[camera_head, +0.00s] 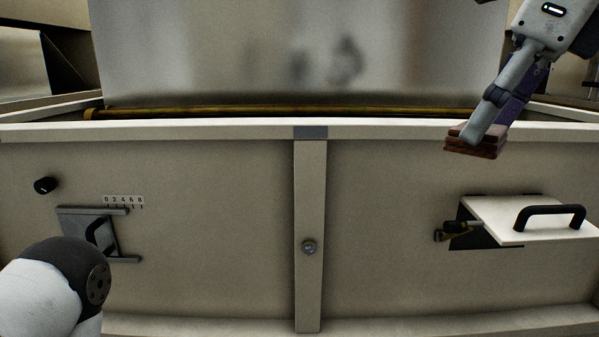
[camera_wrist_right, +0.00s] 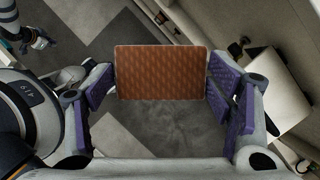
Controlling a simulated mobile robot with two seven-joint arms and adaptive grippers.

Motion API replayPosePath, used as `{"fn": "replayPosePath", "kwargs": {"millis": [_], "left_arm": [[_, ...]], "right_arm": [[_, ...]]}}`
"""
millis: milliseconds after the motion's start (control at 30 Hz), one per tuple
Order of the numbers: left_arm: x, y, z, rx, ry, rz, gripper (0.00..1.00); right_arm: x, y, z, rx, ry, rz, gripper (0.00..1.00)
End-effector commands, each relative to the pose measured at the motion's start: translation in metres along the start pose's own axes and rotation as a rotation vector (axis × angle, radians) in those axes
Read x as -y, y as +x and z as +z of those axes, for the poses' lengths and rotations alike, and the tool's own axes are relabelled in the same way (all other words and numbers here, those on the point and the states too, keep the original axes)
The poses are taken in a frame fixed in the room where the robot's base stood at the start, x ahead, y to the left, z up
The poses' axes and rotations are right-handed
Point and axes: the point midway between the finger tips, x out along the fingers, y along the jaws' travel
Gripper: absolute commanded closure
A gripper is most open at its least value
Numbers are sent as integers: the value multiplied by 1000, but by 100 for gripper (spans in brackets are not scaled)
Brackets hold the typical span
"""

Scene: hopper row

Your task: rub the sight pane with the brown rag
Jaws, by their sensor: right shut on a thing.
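The brown rag (camera_head: 472,148) is a folded, layered pad in my right gripper (camera_head: 485,137), near the top rail on the right. In the right wrist view the rag (camera_wrist_right: 160,73) lies between the purple finger pads, and the gripper is shut on it. The wide grey pane (camera_head: 250,55) at the back, which looks like the sight pane, has dark smudges (camera_head: 343,62) right of its middle. The rag is to the right of the smudges and lower in the picture, apart from them. A small hand at the wrist view's upper left, seemingly my left gripper (camera_wrist_right: 38,40), is too small to judge.
A pale rail (camera_head: 220,130) and a brass rod (camera_head: 250,112) run below the pane. The front panel has a black knob (camera_head: 45,185), a slide latch (camera_head: 95,232) beside a number scale, and a raised white flap (camera_head: 490,215) with a black handle (camera_head: 550,212) sticking out at right.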

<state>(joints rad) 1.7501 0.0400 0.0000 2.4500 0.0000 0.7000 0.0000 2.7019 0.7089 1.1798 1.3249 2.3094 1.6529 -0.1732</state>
Motion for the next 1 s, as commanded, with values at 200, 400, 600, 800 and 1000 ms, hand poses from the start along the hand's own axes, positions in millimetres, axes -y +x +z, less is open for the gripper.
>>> {"fn": "replayPosePath", "kwargs": {"millis": [200, 400, 600, 800, 1000], "left_arm": [[0, 0, 0, 1, 0, 0, 100], [0, 0, 0, 0, 0, 0, 100], [0, 0, 0, 0, 0, 0, 100], [0, 0, 0, 0, 0, 0, 100], [0, 0, 0, 0, 0, 0, 100]], "right_arm": [[7, 90, -22, -5, -491, 219, 57], [-8, 185, -62, -5, -1113, 479, 57], [-48, 269, -120, -3, -1767, 747, 57], [-77, 304, -155, -2, -2105, 877, 57], [-80, 308, -160, -3, -2150, 891, 57]]}}
